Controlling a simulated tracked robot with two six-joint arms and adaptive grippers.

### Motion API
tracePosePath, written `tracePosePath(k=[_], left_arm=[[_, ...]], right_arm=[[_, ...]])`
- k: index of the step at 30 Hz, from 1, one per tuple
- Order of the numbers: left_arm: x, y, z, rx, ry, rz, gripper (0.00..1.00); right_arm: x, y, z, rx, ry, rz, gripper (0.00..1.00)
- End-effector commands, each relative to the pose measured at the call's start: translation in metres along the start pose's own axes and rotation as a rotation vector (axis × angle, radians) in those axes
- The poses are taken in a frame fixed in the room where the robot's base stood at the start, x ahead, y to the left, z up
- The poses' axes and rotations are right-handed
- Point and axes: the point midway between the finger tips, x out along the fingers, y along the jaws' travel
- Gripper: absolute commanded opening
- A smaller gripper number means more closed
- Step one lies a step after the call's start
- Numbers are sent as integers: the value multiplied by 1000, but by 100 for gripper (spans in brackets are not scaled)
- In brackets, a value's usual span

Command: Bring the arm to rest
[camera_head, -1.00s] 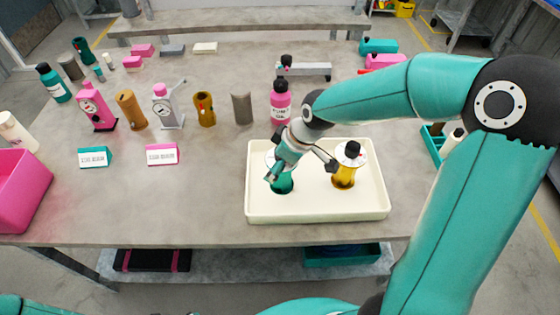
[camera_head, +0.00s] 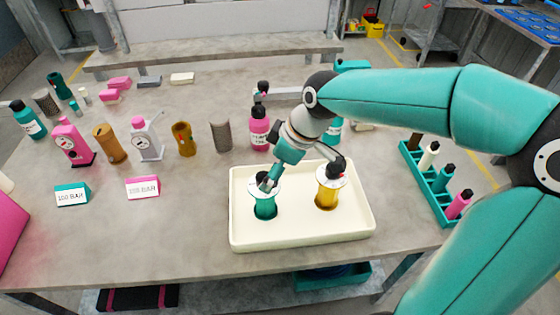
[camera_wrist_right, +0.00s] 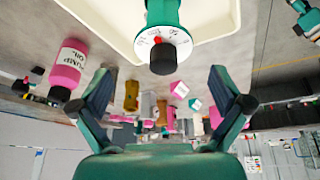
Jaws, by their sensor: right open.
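My right gripper (camera_head: 300,168) is open and empty above the cream tray (camera_head: 300,240). One finger is in front of the top of a teal cylinder (camera_head: 265,208), the other overlaps the top of a yellow cylinder (camera_head: 326,197); both cylinders stand upright in the tray. In the right wrist view, the open fingers (camera_wrist_right: 162,75) have nothing between them. The teal cylinder there (camera_wrist_right: 163,15) shows a white dial top and black knob, beyond the fingertips. Whether a finger touches either cylinder cannot be told. My left gripper is not in view.
A pink bottle (camera_head: 259,133) stands just behind the tray. A teal rack (camera_head: 412,168) with several small bottles is at the right, near my arm. Gauges, cups and label signs (camera_head: 143,187) fill the left. The bench is clear between the signs and tray.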

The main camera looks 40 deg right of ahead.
Motion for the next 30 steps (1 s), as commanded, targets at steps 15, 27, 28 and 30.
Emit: tracePosePath(k=[15, 27, 28, 30], left_arm=[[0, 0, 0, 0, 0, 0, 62], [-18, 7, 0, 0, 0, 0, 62], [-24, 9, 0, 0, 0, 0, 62], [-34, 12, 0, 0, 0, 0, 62]], right_arm=[[-21, 0, 0, 0, 0, -1, 100], [-39, 0, -8, 0, 0, 0, 100], [-44, 0, -10, 0, 0, 0, 100], [-54, 0, -14, 0, 0, 0, 100]])
